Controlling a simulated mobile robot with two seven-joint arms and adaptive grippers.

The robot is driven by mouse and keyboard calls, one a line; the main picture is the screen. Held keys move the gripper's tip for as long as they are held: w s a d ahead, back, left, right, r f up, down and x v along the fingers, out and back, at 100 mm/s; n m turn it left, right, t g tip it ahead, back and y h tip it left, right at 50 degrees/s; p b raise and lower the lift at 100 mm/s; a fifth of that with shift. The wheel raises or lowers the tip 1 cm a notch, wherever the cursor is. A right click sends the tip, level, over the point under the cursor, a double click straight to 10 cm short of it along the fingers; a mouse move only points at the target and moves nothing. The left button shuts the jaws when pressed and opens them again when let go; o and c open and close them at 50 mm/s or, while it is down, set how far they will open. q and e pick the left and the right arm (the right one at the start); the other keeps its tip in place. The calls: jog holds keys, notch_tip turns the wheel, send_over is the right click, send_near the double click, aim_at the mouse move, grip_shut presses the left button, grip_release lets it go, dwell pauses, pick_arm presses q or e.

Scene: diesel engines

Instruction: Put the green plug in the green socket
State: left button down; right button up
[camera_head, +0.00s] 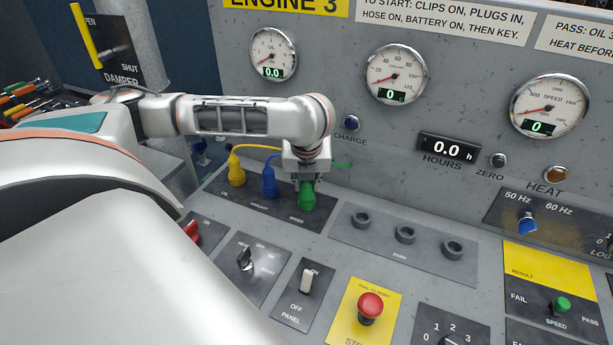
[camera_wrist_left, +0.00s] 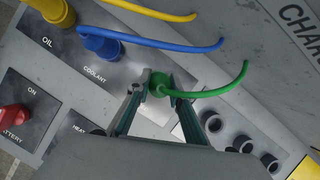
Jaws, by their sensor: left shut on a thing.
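The green plug (camera_head: 307,196) stands about upright over the SPEED place on the panel, right of the blue plug. My left gripper (camera_head: 307,178) is above it, pointing down, and shut on it. In the left wrist view the green plug (camera_wrist_left: 160,86) sits between the fingertips of the gripper (camera_wrist_left: 158,92), with its green cable curving off to the right. The green socket is hidden beneath the plug and gripper. I cannot tell whether the plug is seated in it or just above it. My right gripper is not in view.
The yellow plug (camera_head: 237,170) and blue plug (camera_head: 269,184) stand in the OIL and COOLANT places to the left. Three empty PARK sockets (camera_head: 405,234) lie to the right. A red stop button (camera_head: 370,306) and a white switch (camera_head: 309,280) stick up in front.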

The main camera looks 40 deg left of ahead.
pick_arm(q)
jog(key=c, duration=1.7)
grip_release()
jog(key=shift+r, duration=0.1)
jog(key=shift+v, duration=5.95)
jog(key=shift+s, duration=0.1)
